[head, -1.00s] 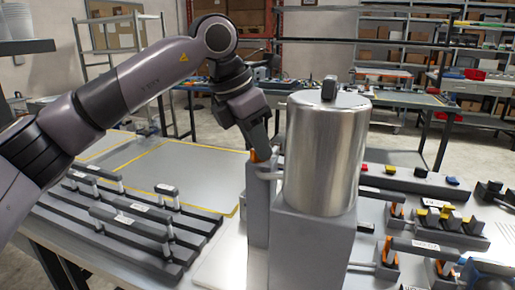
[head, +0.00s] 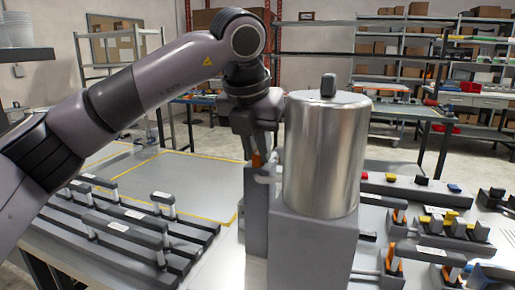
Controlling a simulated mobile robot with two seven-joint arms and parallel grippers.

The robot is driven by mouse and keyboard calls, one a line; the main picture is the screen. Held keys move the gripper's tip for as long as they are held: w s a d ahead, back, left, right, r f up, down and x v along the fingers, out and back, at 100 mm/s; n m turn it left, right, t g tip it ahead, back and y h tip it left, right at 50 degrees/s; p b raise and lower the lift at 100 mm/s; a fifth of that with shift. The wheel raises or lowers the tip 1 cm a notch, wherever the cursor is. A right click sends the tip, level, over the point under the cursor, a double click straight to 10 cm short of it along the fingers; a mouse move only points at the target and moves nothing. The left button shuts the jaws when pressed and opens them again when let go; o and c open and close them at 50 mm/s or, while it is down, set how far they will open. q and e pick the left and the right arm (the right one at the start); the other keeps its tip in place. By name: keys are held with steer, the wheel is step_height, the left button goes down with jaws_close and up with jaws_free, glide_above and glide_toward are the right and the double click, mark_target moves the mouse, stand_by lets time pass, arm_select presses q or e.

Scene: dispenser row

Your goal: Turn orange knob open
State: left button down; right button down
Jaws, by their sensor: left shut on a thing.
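A shiny metal cylinder dispenser (head: 322,155) with a dark lid handle stands on a grey pedestal (head: 312,248). The orange knob (head: 257,160) sits at its left side, above a narrow grey post (head: 255,215). A pale spout or pipe is beside the knob and partly hidden. My left gripper (head: 257,151) points down over the knob and is shut on it. Its fingers cover much of the knob, and the cylinder's edge lies close to their right. My right gripper is not in view.
Black rails with upright handles (head: 120,228) lie on the table at left. Smaller fixtures with orange levers (head: 392,262) and coloured buttons stand at right. A grey panel with a yellow border (head: 185,180) lies clear behind the left rails. Shelves stand behind.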

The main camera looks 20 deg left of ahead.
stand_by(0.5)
arm_select(q)
steer(key=c, duration=1.1)
jaws_free()
steer(key=v, duration=0.7)
steer(key=shift+r, duration=0.15)
